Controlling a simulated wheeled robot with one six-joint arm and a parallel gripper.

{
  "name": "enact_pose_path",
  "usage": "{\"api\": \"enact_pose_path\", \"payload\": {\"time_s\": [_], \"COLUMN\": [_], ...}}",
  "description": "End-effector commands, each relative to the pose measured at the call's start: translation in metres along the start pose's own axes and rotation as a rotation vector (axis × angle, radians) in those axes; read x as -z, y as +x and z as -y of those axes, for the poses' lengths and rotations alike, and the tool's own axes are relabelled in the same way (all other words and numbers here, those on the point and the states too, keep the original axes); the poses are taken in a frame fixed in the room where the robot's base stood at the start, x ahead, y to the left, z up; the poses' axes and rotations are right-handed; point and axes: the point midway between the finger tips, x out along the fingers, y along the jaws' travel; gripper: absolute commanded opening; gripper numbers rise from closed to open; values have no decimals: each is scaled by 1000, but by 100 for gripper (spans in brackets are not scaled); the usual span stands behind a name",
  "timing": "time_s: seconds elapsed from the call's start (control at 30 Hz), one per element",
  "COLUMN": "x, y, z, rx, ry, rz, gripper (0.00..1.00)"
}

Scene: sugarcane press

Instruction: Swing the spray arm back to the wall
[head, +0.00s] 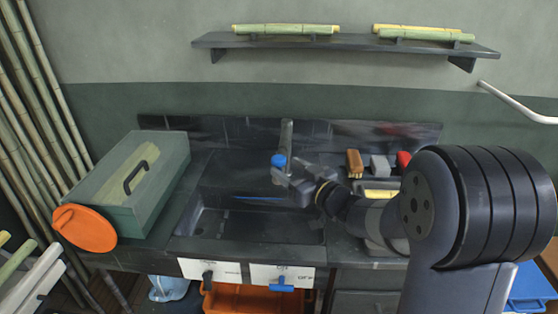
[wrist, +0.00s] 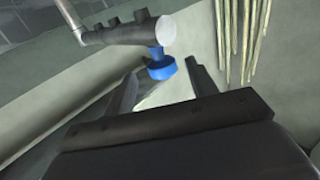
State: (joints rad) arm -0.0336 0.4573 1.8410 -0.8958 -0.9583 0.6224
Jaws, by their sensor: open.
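The spray arm (head: 287,134) is a grey tube that stands out from the back wall over the sink (head: 250,224). Its blue nozzle (head: 279,160) hangs at the near end. In the wrist view the grey tube (wrist: 120,33) comes from the upper left and the blue nozzle (wrist: 161,68) hangs below its end. My gripper (head: 284,180) is open, close to the nozzle. In the wrist view my gripper's two fingers (wrist: 165,80) appear on either side of the nozzle. I cannot tell whether either finger touches it.
A green box (head: 150,185) and an orange disc (head: 84,228) stand left of the sink. A brown brush (head: 355,163) and other small items sit to the right. A shelf (head: 340,44) with cane pieces hangs above.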

Motion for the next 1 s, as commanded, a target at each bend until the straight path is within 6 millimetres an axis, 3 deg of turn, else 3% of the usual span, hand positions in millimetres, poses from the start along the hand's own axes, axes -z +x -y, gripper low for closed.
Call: {"api": "enact_pose_path", "payload": {"time_s": [0.1,0.3,0.67,1.0], "x": [1,0,0,0], "y": [22,42,46,46], "z": [1,0,0,0], "rx": [3,1,0,0], "ry": [0,0,0,0], "rz": [0,1,0,0], "gripper": [54,54,53,26]}}
